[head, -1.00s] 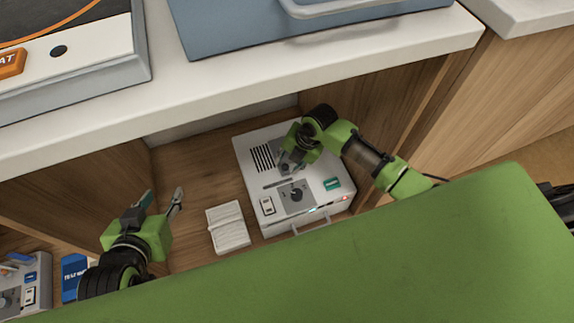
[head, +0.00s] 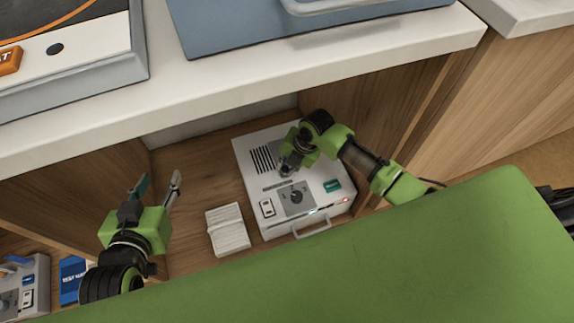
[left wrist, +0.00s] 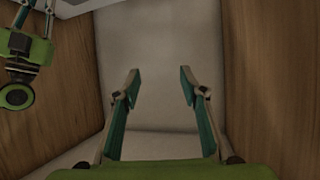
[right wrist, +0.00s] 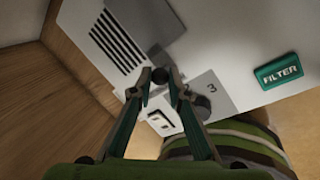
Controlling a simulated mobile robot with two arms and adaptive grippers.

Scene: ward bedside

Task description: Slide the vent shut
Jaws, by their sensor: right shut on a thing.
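The vent is a row of dark slots (head: 262,160) on top of the white machine (head: 247,205) in the open bay. In the right wrist view the slots (right wrist: 117,43) show uncovered beside a grey sliding plate (right wrist: 143,17). A small dark round knob (right wrist: 160,74) sits between my right fingertips. My right gripper (head: 286,169) is shut on this knob, just right of the slots in the head view; its fingers hide part of the plate there. My left gripper (head: 158,190) is open and empty, left of the machine; its spread fingers show in the left wrist view (left wrist: 161,82).
The machine's top has a dial (head: 296,196), a rocker switch (head: 267,208) and a green FILTER label (head: 332,185). Wooden side walls and the white countertop (head: 250,90) enclose the bay.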

